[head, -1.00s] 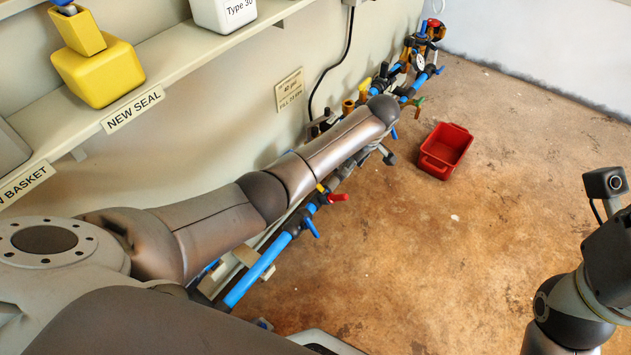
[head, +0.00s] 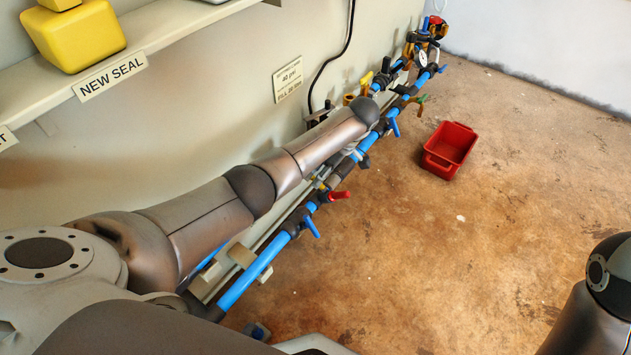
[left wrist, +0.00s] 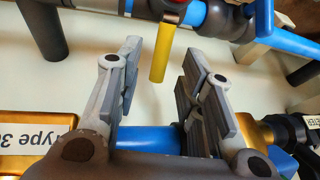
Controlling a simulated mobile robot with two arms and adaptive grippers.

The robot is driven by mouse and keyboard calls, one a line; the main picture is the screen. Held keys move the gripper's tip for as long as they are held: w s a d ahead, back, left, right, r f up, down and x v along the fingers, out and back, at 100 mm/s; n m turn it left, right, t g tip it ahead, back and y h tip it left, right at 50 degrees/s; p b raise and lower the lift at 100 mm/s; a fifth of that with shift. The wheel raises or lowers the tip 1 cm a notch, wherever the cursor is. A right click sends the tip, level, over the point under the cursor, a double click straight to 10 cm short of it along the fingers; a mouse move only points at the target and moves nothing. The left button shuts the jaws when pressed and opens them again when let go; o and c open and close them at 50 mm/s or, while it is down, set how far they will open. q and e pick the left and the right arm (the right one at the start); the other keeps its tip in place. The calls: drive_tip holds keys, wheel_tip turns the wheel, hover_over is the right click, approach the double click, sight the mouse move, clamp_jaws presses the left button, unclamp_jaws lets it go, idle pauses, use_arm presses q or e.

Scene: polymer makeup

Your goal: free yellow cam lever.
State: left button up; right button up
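In the left wrist view, a yellow lever (left wrist: 160,52) hangs from a red and black fitting (left wrist: 172,12) on the blue pipe at the top. My left gripper (left wrist: 163,60) is open. Its two grey fingers stand apart on either side of the lever's lower end, with visible gaps and no clear contact. In the head view my left arm lies along the wall pipework and hides its gripper and this lever. A yellow handle (head: 366,83) shows past the arm; I cannot tell whether it is the same lever. My right gripper is out of view.
Blue pipework (head: 238,283) with red and blue handles runs along the wall. A red bin (head: 448,150) sits on open brown floor. A shelf (head: 185,42) with a yellow container (head: 75,38) is above. Brass fittings (left wrist: 262,132) and a second blue pipe (left wrist: 147,138) lie near my left gripper.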

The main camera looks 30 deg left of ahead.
use_arm(q)
drive_tip(key=shift+b+x, duration=0.5)
drive_tip(key=shift+x, duration=0.7)
clamp_jaws()
